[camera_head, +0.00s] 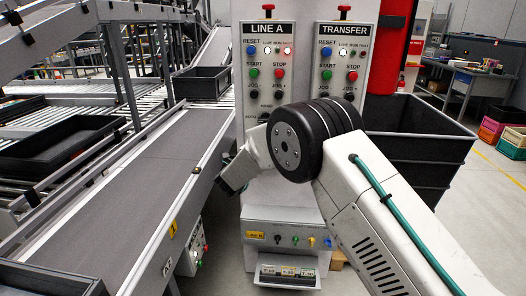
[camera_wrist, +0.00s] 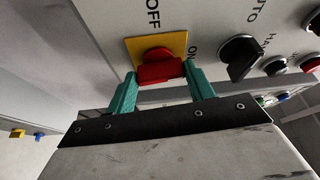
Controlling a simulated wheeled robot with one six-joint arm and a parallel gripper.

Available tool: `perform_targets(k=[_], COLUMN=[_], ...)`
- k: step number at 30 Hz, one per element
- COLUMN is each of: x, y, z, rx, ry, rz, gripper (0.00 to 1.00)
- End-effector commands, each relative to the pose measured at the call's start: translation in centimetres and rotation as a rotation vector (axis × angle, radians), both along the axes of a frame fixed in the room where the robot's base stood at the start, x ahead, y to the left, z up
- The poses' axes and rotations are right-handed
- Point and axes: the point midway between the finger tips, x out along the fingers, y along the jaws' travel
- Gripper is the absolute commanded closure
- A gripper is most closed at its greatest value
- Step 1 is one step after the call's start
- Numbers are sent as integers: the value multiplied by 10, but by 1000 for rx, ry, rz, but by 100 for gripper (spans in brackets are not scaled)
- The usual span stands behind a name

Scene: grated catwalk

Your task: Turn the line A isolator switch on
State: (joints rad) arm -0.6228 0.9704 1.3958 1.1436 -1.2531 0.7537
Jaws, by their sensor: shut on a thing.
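The isolator switch (camera_wrist: 160,68) is a red rotary handle on a yellow plate (camera_wrist: 137,45). OFF is printed above the plate and ON at its right edge in the wrist view. The handle's bar lies roughly crosswise in that picture, towards the ON side. My gripper (camera_wrist: 160,78) has its teal fingers on both ends of the bar and is shut on it. In the head view the LINE A panel (camera_head: 268,100) stands in the middle; my arm reaches to its lower left side. The switch and fingertips cannot be made out there.
A black selector knob (camera_wrist: 240,55) and several buttons sit close right of the switch in the wrist view. The TRANSFER panel (camera_head: 342,100) is beside LINE A. A conveyor (camera_head: 130,190) runs along the left, and a dark bin (camera_head: 425,150) stands right.

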Motion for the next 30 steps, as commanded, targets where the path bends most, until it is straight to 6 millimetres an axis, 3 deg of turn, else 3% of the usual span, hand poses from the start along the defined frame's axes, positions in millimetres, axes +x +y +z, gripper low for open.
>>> perform_targets(k=[9, 26, 27, 29, 30], x=[0, 0, 0, 0, 0], y=[0, 0, 0, 0, 0], z=[0, 0, 0, 0, 0], rx=[124, 152, 152, 151, 151], ry=[-2, -2, -2, -3, -3], rz=[0, 0, 0, 0, 0], gripper=[70, 70, 39, 25, 25])
